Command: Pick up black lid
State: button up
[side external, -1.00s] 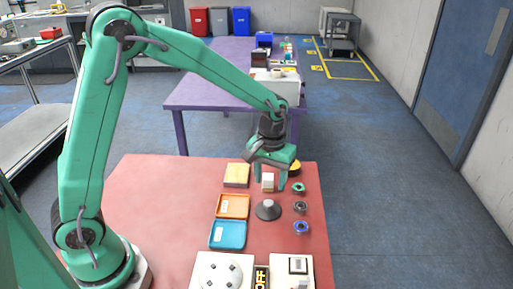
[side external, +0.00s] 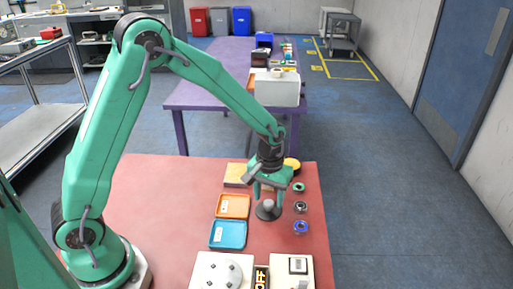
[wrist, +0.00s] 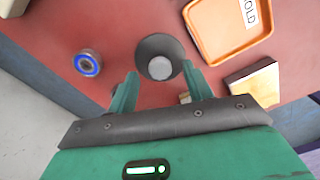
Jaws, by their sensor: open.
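The black lid (side external: 266,214) is a dark, round, flared piece with a grey knob on top. It sits upright on the red table. In the wrist view the lid (wrist: 159,43) is just beyond the fingertips, with its grey knob roughly centred between them. My gripper (side external: 269,199) is open and empty, pointing down right at the lid, with one finger on each side of the knob. In the wrist view my gripper (wrist: 160,72) shows a gap between both fingers and the knob. I cannot tell the exact height of the fingertips.
An orange tray (side external: 233,207) and a blue tray (side external: 228,235) lie left of the lid. Green, dark and blue ring-like parts (side external: 301,227) line the right side. A yellowish block (side external: 235,174) is behind. White devices (side external: 222,272) stand in front.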

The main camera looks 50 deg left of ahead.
aim_at(269, 204)
jog(key=shift+f, duration=0.75)
jog(key=c, duration=1)
jog(key=shift+r, duration=0.2)
jog(key=shift+c, duration=0.2)
jog(key=shift+r, duration=0.6)
jog(key=r, duration=0.3)
jog(key=shift+s+d+r, duration=0.1)
jog(key=shift+s+d, duration=0.15)
jog(key=shift+d, duration=0.1)
jog(key=s+d+r, duration=0.6)
jog(key=s+d, duration=0.1)
jog(key=d, duration=0.1)
jog(key=shift+d+r, duration=0.15)
jog(key=shift+d, duration=0.05)
jog(key=shift+w, duration=0.15)
